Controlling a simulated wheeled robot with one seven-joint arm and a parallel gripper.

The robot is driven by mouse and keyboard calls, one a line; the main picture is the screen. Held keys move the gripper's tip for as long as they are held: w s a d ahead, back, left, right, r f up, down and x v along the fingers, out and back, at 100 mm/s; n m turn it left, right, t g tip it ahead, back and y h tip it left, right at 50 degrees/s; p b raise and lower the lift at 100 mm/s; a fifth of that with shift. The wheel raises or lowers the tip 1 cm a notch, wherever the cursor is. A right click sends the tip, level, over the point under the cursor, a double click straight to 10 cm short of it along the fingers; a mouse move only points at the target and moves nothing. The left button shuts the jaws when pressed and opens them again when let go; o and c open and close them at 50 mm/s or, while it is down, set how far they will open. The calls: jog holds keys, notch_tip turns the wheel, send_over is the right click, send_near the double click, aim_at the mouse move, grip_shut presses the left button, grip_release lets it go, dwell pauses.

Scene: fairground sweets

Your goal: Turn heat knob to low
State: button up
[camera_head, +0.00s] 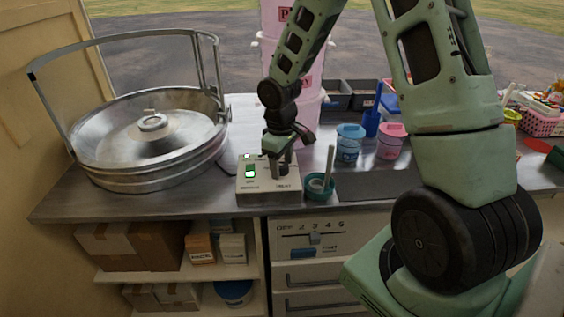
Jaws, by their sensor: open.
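A cream control box (268,197) stands at the front edge of the metal counter. It has a green-lit switch (250,171) on its left and dark lettering along its front edge. The heat knob cannot be made out; my gripper covers the right part of the box's top. My gripper (283,170) points down there, with its fingers open at or just above the box's surface. I cannot tell whether the fingers touch a knob. A round metal candyfloss pan (150,140) with a raised rail stands left of the box.
A teal cup (320,190) with a stick stands close to the right of the box. Blue (348,144) and pink (391,143) tubs and a blue scoop (373,121) stand behind.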

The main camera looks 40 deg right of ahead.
jog(key=c, duration=1)
jog(key=shift+o, duration=0.2)
jog(key=shift+m, duration=0.3)
jog(key=m, duration=0.5)
jog(key=shift+b, duration=0.35)
jog(key=m+p, duration=0.1)
jog(key=m, duration=0.5)
jog(key=shift+w+g, duration=0.1)
jog(key=shift+g, duration=0.2)
jog(key=o, duration=1)
jog(key=shift+c, duration=0.2)
